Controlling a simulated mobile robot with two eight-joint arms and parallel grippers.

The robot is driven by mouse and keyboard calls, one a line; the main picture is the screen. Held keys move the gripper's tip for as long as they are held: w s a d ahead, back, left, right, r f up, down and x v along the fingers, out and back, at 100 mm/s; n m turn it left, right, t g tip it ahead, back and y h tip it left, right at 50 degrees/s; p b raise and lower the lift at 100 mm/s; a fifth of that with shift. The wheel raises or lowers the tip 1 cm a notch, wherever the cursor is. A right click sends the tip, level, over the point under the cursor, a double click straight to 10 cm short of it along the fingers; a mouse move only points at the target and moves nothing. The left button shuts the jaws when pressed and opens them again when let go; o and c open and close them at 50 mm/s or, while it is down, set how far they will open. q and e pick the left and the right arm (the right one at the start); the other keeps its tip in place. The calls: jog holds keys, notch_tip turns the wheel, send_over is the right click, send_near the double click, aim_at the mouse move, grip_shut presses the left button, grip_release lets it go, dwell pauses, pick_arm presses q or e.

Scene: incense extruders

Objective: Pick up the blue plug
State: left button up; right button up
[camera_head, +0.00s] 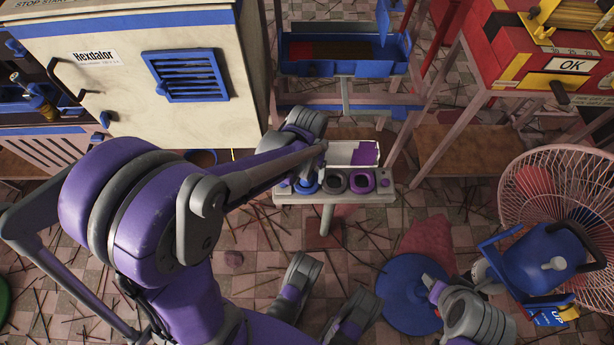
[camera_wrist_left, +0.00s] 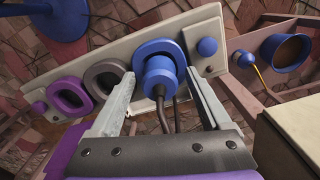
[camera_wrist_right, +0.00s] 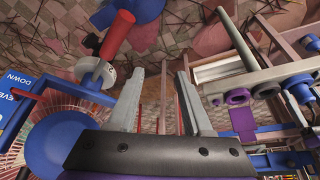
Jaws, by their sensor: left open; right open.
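The blue plug (camera_wrist_left: 161,76) has a ribbed round body with dark cables trailing from it. It sits at the blue-rimmed socket (camera_wrist_left: 148,52) of a pale panel (camera_wrist_left: 120,50); how deep it is seated I cannot tell. My left gripper (camera_wrist_left: 159,72) is open, with one finger on each side of the plug and gaps showing between. In the head view the panel (camera_head: 335,199) shows at centre, and my left arm hides part of its blue end. My right gripper (camera_wrist_right: 160,72) is open and empty, away from the panel.
The panel also has a dark grey socket (camera_wrist_left: 105,77), a purple socket (camera_wrist_left: 70,97) and a blue button (camera_wrist_left: 207,47). A white cabinet (camera_head: 130,65) stands at left. A wire fan guard (camera_head: 560,195) and a blue round seat-like disc (camera_head: 408,292) are at right.

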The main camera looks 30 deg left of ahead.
pick_arm(q)
grip_shut()
jog(key=shift+r, duration=0.1)
